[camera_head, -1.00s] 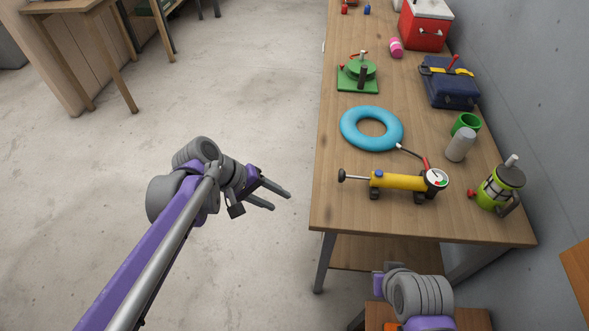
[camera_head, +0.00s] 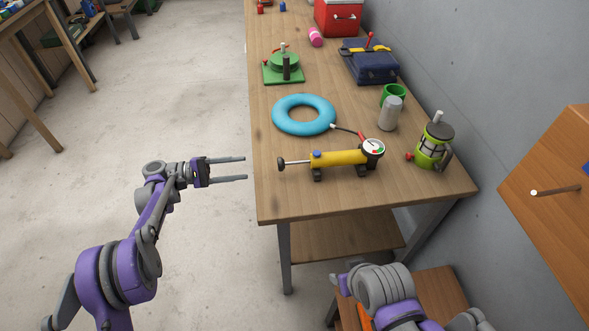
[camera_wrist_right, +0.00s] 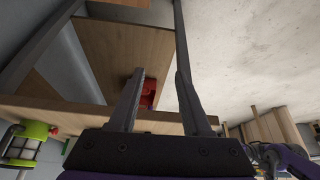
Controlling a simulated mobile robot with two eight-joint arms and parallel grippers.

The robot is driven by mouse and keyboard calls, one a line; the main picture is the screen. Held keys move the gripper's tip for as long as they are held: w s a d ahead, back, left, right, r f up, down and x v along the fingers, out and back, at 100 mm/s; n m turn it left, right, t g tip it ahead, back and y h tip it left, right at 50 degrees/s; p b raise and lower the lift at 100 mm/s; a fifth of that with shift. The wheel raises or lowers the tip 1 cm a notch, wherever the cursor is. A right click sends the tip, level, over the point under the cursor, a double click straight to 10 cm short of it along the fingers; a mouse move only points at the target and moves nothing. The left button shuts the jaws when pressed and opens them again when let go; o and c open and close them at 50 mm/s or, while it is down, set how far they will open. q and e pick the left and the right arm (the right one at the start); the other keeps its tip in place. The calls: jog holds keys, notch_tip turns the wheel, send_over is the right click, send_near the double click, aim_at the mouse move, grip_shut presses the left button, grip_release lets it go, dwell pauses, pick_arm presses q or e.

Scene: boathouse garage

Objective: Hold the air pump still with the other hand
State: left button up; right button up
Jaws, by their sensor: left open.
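The air pump (camera_head: 338,158) lies on the wooden table (camera_head: 284,201) near its front end. It has a yellow barrel, a black handle knob pointing left, black feet and a round gauge at its right end. A hose runs from the gauge end to the blue ring (camera_head: 290,127) behind it. My left gripper (camera_head: 246,168) is open and empty just off the table's left edge, its fingers pointing right toward the handle, apart from it. My right gripper (camera_wrist_right: 160,72) is open with nothing between its fingertips; in the head view its arm is low, before the table.
A green lantern (camera_head: 433,146), grey canister (camera_head: 390,113) and green mug (camera_head: 393,94) stand right of the pump. A green hand-cranked device (camera_head: 284,66), blue toolbox (camera_head: 371,65) and red cooler (camera_head: 338,17) are farther back. A wooden panel with a peg (camera_head: 556,190) is at right.

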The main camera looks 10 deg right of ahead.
jog(key=shift+o, duration=1.2)
jog(key=w+a+r+m+t+y, duration=0.1)
jog(key=w+a+r+t, duration=0.3)
jog(key=w, duration=0.7)
jog(key=shift+a+r+m+y, duration=0.4)
jog(key=shift+a+r+y, duration=0.1)
jog(key=shift+a+y, duration=0.45)
jog(key=w+a+r+m+t, duration=0.1)
jog(key=w+r+m+t, duration=0.5)
jog(key=w, duration=0.4)
jog(key=w+d+r+m+t+h, duration=0.2)
jog(key=w+d+m+h, duration=0.35)
jog(key=m, duration=0.25)
jog(key=m+g+h, duration=0.4)
jog(key=m+h, duration=0.3)
jog(key=m, duration=0.1)
send_near(342, 154)
jog(key=shift+w+d+f, duration=0.2)
jog(key=shift+w+f, duration=0.85)
jog(key=shift+d+f, duration=0.2)
jog(key=shift+w+d+f, duration=0.1)
jog(key=shift+w+d, duration=0.15)
jog(key=x, duration=0.9)
jog(key=shift+w+d+f, duration=0.1)
jog(key=shift+w+d, duration=0.1)
jog(key=shift+w, duration=0.15)
